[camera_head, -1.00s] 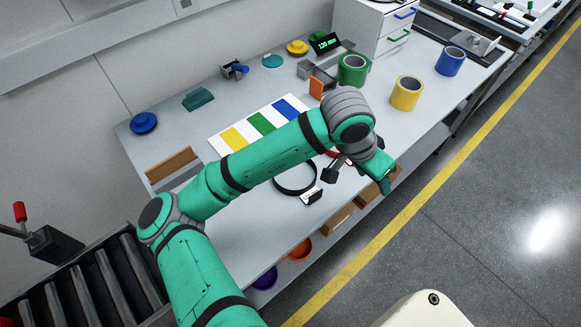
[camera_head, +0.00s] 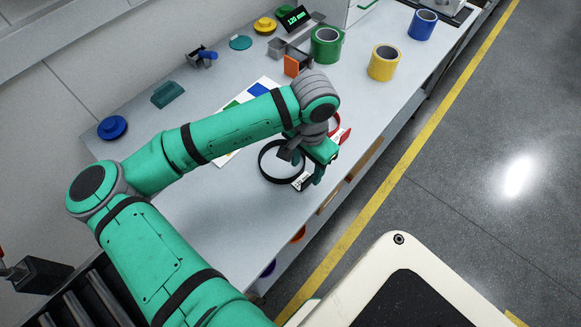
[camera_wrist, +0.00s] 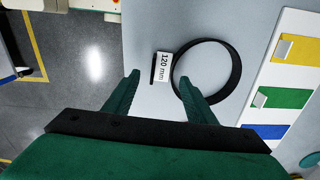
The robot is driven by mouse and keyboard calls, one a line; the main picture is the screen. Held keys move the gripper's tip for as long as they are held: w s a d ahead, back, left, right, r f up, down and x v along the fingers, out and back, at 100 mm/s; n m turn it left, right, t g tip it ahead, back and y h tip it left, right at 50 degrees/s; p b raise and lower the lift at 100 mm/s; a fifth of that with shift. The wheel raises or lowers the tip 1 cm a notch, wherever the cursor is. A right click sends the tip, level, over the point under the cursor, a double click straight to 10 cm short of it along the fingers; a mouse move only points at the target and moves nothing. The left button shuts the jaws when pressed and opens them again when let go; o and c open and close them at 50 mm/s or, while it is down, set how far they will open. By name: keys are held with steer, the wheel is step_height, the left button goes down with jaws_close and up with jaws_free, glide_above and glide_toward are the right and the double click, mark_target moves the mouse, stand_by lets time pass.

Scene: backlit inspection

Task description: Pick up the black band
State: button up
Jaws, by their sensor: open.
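The black band (camera_wrist: 238,72) is a thin open ring lying on the grey table, with a white tag (camera_wrist: 163,66) reading "120 mm" at its side. In the head view the black band (camera_head: 262,163) lies beside and partly behind my gripper (camera_head: 308,168). In the wrist view my gripper (camera_wrist: 158,88) is open and empty, its two green fingers apart. The right finger overlaps the band's near edge in the picture, and the tag shows beyond the gap between the fingers. I cannot tell the height of the fingers above the table.
A red band (camera_head: 335,122) with a tag lies just behind my gripper. Green (camera_head: 326,45), yellow (camera_head: 383,63) and blue (camera_head: 422,24) rolls stand farther back. A colour-striped white card (camera_wrist: 286,75) lies beside the band. The table's front edge is close to the tag.

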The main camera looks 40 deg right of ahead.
mark_target(305, 175)
step_height(305, 175, down, 5)
steer(key=shift+w+r, duration=0.1)
steer(key=shift+c, duration=0.4)
steer(key=c, duration=0.8)
steer(key=shift+c, duration=0.2)
